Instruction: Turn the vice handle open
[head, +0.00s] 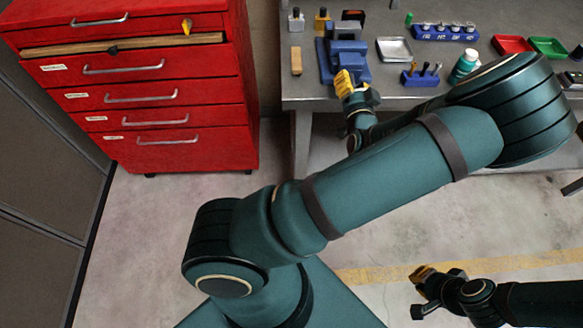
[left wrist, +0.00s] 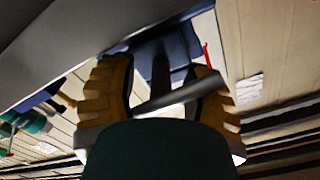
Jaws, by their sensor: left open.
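The blue vice (head: 345,50) stands at the front edge of the grey workbench. My left gripper (head: 345,84), with yellow fingertips, is right in front of it, at the bench edge. In the left wrist view the left gripper (left wrist: 160,92) is open, one ribbed finger on each side. A grey bar, apparently the vice handle (left wrist: 182,95), lies tilted between the fingers, with blue vice parts (left wrist: 180,48) behind it. Whether a finger touches the bar is unclear. In the head view the handle is not clearly visible. My right gripper (head: 424,273) is low at the bottom right, over the floor, far from the vice.
The workbench (head: 300,88) also holds a wooden block (head: 296,61), a metal tray (head: 394,48), blue tool holders (head: 445,33), a teal bottle (head: 464,66) and red (head: 511,45) and green (head: 547,46) trays. A red drawer cabinet (head: 140,100) stands left, its top drawer partly open.

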